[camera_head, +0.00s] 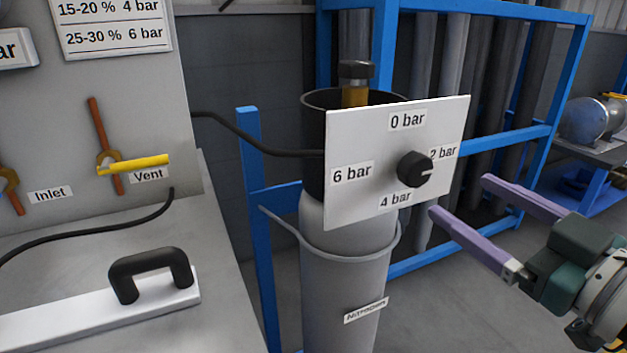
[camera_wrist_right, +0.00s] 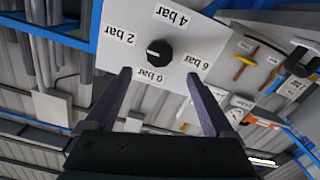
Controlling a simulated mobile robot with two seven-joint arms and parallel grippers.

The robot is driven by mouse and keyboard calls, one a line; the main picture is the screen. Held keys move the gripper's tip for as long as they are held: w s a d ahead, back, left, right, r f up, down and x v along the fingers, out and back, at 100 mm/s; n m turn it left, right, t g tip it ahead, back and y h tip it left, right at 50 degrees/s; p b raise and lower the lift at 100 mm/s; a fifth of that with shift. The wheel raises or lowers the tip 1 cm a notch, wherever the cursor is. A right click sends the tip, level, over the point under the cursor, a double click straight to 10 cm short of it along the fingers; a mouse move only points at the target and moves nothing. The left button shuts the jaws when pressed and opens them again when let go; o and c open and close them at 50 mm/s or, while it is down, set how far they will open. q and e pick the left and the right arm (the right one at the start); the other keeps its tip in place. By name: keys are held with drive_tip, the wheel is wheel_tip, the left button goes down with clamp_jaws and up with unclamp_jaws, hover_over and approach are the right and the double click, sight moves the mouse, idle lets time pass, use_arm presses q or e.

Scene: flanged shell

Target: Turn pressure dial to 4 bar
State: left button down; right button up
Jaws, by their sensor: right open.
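The pressure dial is a black round knob (camera_head: 415,169) on a tilted white panel (camera_head: 345,130) with labels 0, 2, 4 and 6 bar. Its white mark points right, about toward the 2 bar label (camera_head: 443,153). The 4 bar label (camera_head: 396,199) is below the knob. My right gripper (camera_head: 459,194) is open and empty, with purple fingers pointing at the panel, to the right of the knob and apart from it. In the right wrist view, the panel looks upside down and the knob (camera_wrist_right: 159,52) lies beyond and between the open fingertips (camera_wrist_right: 158,73). My left gripper is not in view.
The panel stands in front of a grey nitrogen cylinder (camera_head: 345,280) with a blue frame (camera_head: 255,190) behind it. A black hose (camera_head: 250,138) runs to it from the left cabinet, which carries a yellow vent valve handle (camera_head: 135,165). Free space lies right of the panel.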

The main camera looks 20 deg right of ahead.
sight(421, 170)
drive_tip(key=w, duration=0.6)
drive_tip(key=w+b, duration=0.1)
drive_tip(key=w, duration=0.2)
drive_tip(key=shift+w+a, duration=0.35)
drive_tip(key=shift+w, duration=0.05)
drive_tip(key=shift+c, duration=0.2)
drive_tip(key=c, duration=1.3)
